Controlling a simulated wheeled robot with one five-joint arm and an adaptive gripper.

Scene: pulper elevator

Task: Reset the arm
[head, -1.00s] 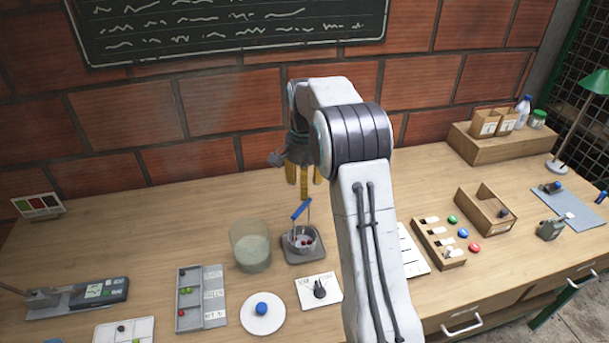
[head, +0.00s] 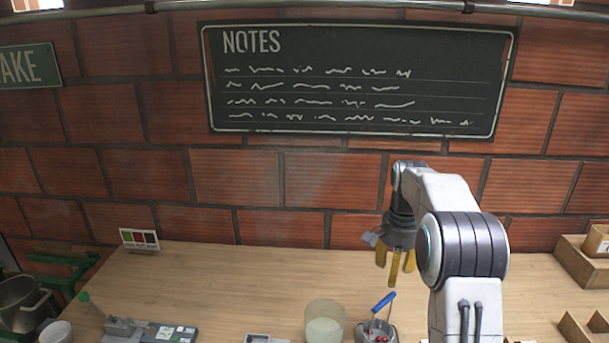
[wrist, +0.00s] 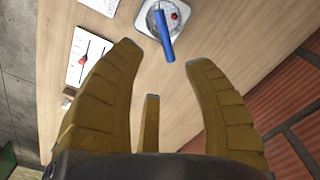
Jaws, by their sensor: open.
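My gripper (head: 395,268) hangs fingers down above the wooden table, at the right of the head view, before the brick wall. In the wrist view my gripper (wrist: 163,80) has its yellow fingers spread, with nothing between them. A small basket with a blue handle (head: 384,303) and red berries or balls stands on a grey base below and a little left of the fingers. Its blue handle also shows in the wrist view (wrist: 164,36), beyond the fingertips and apart from them.
A cloudy glass beaker (head: 324,324) stands left of the basket. Wooden boxes (head: 590,262) are at the right edge. A colour card (head: 139,239) stands at the back left. A dial card (wrist: 90,57) shows in the wrist view. The table's back middle is clear.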

